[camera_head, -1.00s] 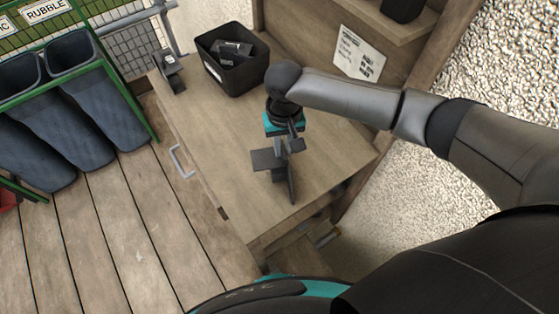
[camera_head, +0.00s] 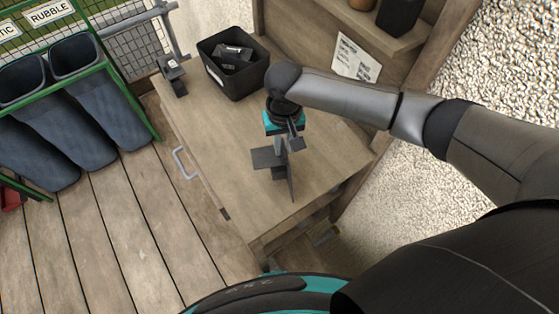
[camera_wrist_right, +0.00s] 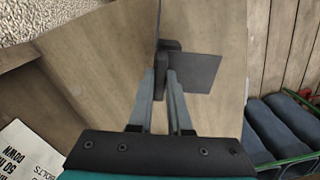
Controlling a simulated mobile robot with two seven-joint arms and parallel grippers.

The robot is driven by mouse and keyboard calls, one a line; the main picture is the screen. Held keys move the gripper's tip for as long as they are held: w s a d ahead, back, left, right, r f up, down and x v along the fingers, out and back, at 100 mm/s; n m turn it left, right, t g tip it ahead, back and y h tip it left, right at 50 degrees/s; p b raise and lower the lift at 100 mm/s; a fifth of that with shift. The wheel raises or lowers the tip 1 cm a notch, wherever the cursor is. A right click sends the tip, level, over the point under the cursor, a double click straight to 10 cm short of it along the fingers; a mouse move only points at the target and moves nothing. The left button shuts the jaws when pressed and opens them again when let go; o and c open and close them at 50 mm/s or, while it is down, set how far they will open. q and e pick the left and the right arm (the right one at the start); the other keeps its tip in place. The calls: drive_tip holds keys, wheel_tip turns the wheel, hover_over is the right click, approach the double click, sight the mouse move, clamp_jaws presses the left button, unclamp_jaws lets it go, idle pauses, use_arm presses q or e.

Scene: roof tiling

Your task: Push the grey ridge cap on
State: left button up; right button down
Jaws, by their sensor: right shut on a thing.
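My right gripper (camera_head: 281,150) is shut on a dark grey angled piece, which I take to be the grey ridge cap (camera_head: 264,158). In the right wrist view the fingertips (camera_wrist_right: 161,74) pinch a small block on the cap (camera_wrist_right: 197,73). One flat wing faces the camera there, and the other shows nearly edge-on. The cap is held over the wooden bench top (camera_head: 215,155); I cannot tell whether it touches the bench. No roof is recognisable under it. My left gripper is not in view.
A black bin (camera_head: 232,84) with dark pieces stands at the back of the bench. A black fitting (camera_head: 174,72) with a grey post is at the back left corner. A printed sheet (camera_head: 355,58) is on the back board. Blue-grey tubs (camera_head: 95,120) stand left. The bench's front is clear.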

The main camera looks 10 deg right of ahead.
drive_tip(key=shift+r+p, duration=1.25)
drive_tip(key=shift+p, duration=0.1)
